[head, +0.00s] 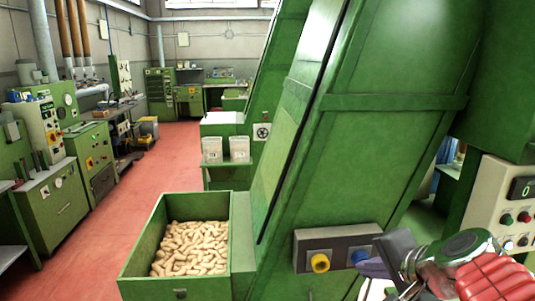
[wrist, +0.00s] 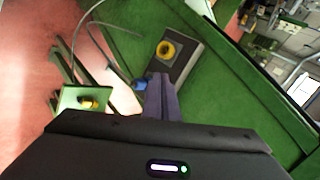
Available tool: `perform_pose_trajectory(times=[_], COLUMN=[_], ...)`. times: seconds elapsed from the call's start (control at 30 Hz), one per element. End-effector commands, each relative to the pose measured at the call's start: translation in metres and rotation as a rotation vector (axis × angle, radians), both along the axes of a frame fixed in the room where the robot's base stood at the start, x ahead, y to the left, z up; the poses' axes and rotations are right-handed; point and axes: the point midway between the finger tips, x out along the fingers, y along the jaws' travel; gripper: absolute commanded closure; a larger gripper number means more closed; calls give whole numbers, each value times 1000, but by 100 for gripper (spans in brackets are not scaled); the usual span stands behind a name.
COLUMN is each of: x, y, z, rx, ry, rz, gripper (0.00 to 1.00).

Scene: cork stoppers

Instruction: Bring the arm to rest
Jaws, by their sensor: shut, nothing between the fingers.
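My gripper (head: 371,268) is at the lower right of the head view, just in front of the right end of a grey control panel (head: 335,243) on the green machine. In the wrist view my gripper (wrist: 160,82) has its two dark fingers together with nothing between them. The panel carries a yellow knob (head: 320,263) and a blue knob (head: 358,257). In the wrist view the yellow knob (wrist: 167,48) lies beyond the fingertips, and the blue knob (wrist: 140,83) is close by their left side. I cannot tell whether a finger touches the blue knob.
A green bin (head: 240,250) full of cork stoppers (head: 190,247) stands left of the panel. The sloping green machine (head: 350,150) fills the middle. A control box (head: 505,205) with buttons and a display is at the right. The red floor (head: 130,190) at left is clear.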

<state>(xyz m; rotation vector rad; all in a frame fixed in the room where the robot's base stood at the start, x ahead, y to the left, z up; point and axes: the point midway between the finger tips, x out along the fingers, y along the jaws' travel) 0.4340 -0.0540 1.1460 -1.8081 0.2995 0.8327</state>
Motion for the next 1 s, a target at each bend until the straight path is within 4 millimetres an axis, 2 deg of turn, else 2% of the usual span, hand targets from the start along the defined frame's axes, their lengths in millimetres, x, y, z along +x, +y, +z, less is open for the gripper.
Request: perform_pose_trajectory(times=[0.03, 0.2, 0.37, 0.5, 0.7, 1.0], x=[-11, -51, -88, -116, -134, -135], y=[15, 47, 60, 61, 55, 54], z=[-5, -26, -43, -54, -61, -62], rx=[-59, -282, -497, -680, -826, -839], ry=[16, 77, 126, 162, 188, 192], rz=[74, 316, 528, 691, 805, 813], gripper=[100, 100, 100, 100, 100, 100])
